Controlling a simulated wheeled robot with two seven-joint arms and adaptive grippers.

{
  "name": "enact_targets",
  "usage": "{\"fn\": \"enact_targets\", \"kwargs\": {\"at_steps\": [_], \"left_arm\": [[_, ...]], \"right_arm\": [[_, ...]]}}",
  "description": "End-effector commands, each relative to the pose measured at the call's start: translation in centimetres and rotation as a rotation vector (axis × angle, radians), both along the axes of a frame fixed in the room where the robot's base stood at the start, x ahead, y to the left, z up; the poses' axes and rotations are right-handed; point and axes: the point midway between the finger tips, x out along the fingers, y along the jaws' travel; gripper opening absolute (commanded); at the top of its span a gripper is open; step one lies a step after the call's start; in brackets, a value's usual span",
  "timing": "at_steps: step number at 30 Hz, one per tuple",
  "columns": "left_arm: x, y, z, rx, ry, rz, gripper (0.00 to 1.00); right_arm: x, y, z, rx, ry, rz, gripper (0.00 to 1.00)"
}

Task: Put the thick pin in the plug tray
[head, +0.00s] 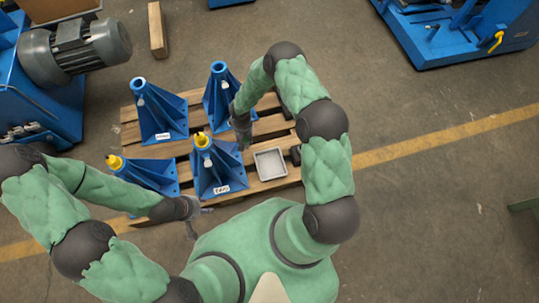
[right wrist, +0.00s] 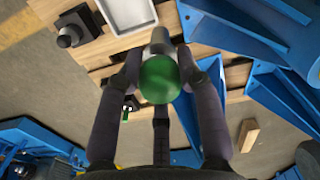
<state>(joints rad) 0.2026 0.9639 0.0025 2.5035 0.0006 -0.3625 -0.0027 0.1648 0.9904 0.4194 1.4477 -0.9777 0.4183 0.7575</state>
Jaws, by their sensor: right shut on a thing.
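A pin with a green round head (right wrist: 158,80) and a grey metal shaft is in my right gripper (right wrist: 160,88), whose fingers are closed around it. I take it to be the thick pin. In the head view my right gripper (head: 243,136) is above the pallet, just up and left of the tray, and the pin is hard to make out there. The plug tray (head: 256,172) is a shallow grey square tray and looks empty; its edge also shows in the right wrist view (right wrist: 112,27). My left gripper (head: 199,222) is low, near the pallet's front edge, fingers apart and empty.
Several blue stands (head: 160,118) stand on the wooden pallet (head: 130,118); two carry yellow tops (head: 201,140). A small black block (head: 295,155) sits right of the tray. Blue machinery (head: 45,95) stands at the left, and more at the upper right (head: 440,40).

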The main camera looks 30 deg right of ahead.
Motion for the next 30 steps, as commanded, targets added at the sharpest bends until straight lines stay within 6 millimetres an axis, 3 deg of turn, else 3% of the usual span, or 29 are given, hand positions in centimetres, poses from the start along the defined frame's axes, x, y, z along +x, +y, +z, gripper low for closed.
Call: {"fn": "enact_targets", "kwargs": {"at_steps": [1,6,12,15,20,30], "left_arm": [[0.0,0.0,-1.0,0.0,0.0,0.0,0.4],[0.0,0.0,-2.7,0.0,0.0,0.0,0.4],[0.0,0.0,-4.2,0.0,0.0,0.0,0.4],[0.0,0.0,-4.6,0.0,0.0,0.0,0.4],[0.0,0.0,-4.8,0.0,-0.001,0.0,0.4],[0.0,0.0,-6.1,0.0,-0.001,0.0,0.4]], "right_arm": [[0.4,0.2,-2.6,0.001,0.004,0.001,0.0],[1.5,0.6,-8.9,0.003,0.008,0.003,0.0],[2.0,1.1,-14.7,0.004,0.011,0.007,0.0],[2.0,1.3,-16.5,0.005,0.011,0.007,0.0],[1.9,1.1,-17.8,0.005,0.012,0.007,0.0],[-1.7,-3.7,-20.6,0.006,0.014,0.004,0.0]]}}
